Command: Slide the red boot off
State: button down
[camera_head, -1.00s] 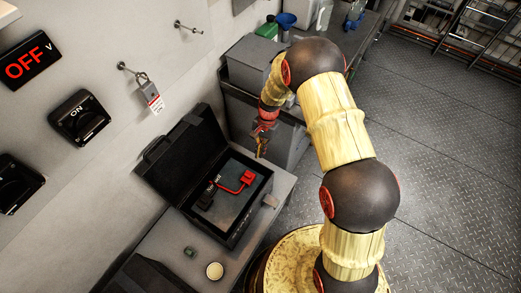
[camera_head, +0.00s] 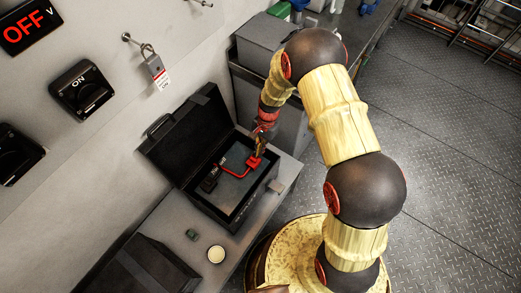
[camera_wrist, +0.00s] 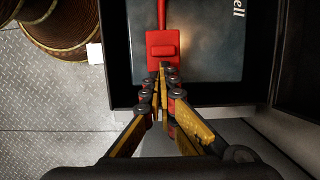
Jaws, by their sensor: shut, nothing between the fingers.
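The red boot (camera_head: 254,160) is a small block at the end of a red cable, over the dark battery top (camera_head: 235,186) inside an open black case. In the wrist view the boot (camera_wrist: 163,46) is a red square with a raised ridge, and its cable runs up out of the picture. My gripper (camera_head: 260,149) is right at the boot. In the wrist view my gripper (camera_wrist: 162,72) has its fingertips together at the boot's near edge, with nothing held. I cannot tell whether they touch the boot.
The case's open lid (camera_head: 188,135) leans up toward the wall at the left. A black connector (camera_head: 210,180) sits at the cable's other end. A round cream-topped item (camera_head: 216,254) and a small dark green piece (camera_head: 192,234) lie on the bench. A padlock (camera_head: 154,66) hangs from the wall.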

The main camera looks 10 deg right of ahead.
jog(key=s+a+p, duration=0.2)
jog(key=s+a, duration=0.3)
jog(key=shift+s, duration=0.1)
